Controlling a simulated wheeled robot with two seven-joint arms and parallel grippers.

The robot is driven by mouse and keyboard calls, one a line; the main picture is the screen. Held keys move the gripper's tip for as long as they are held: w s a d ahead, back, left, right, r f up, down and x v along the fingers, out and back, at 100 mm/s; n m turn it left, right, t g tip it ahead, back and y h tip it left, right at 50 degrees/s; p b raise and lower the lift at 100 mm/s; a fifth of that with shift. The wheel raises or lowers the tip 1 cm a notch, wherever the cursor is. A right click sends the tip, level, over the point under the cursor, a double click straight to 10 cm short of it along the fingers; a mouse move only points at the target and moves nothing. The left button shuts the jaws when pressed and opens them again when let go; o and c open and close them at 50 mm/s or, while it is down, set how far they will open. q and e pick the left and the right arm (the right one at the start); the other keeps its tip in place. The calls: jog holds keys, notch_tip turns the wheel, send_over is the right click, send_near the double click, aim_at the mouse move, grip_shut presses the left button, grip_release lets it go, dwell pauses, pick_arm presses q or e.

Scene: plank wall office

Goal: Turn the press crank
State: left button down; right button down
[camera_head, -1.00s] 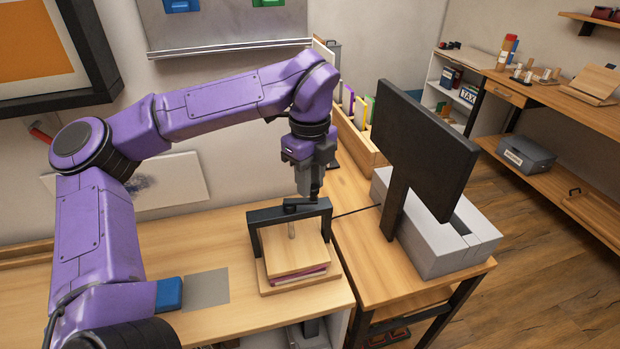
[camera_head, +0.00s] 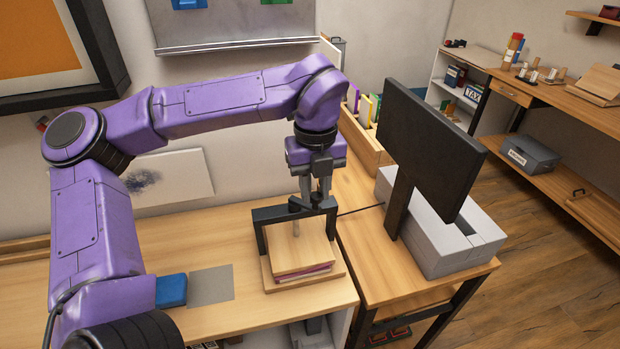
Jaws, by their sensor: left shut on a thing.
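The press (camera_head: 258,232) stands on the wooden table, with a black frame over a wooden plate (camera_head: 300,255) and a wooden base. Reddish sheets show between the plate and the base. A light screw rod runs down from the frame's top bar to the plate. The black crank (camera_head: 300,205) sits on top of that bar. My left gripper (camera_head: 316,200) points straight down from above and is shut on the crank near its right end. The fingertips partly hide the crank's handle. My right gripper is not in view.
A blue block (camera_head: 171,290) and a grey sheet (camera_head: 211,285) lie left of the press. A black monitor (camera_head: 430,150) and a grey box (camera_head: 455,240) stand on the side table at right. A wooden file box (camera_head: 362,145) stands behind.

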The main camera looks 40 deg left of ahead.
pick_arm(q)
jog(key=shift+s+m+p, duration=0.4)
jog(key=shift+s+m, duration=0.05)
jog(key=shift+m, duration=0.55)
jog(key=shift+s+m+p, duration=0.4)
jog(key=shift+s+m, duration=0.05)
jog(key=shift+m, duration=0.55)
jog(key=shift+f, duration=0.1)
jog(key=c, duration=0.9)
grip_release()
jog(key=shift+d, duration=0.25)
notch_tip(320, 180, up, 11)
jog(key=shift+f+b, duration=0.15)
jog(key=shift+b, duration=0.15)
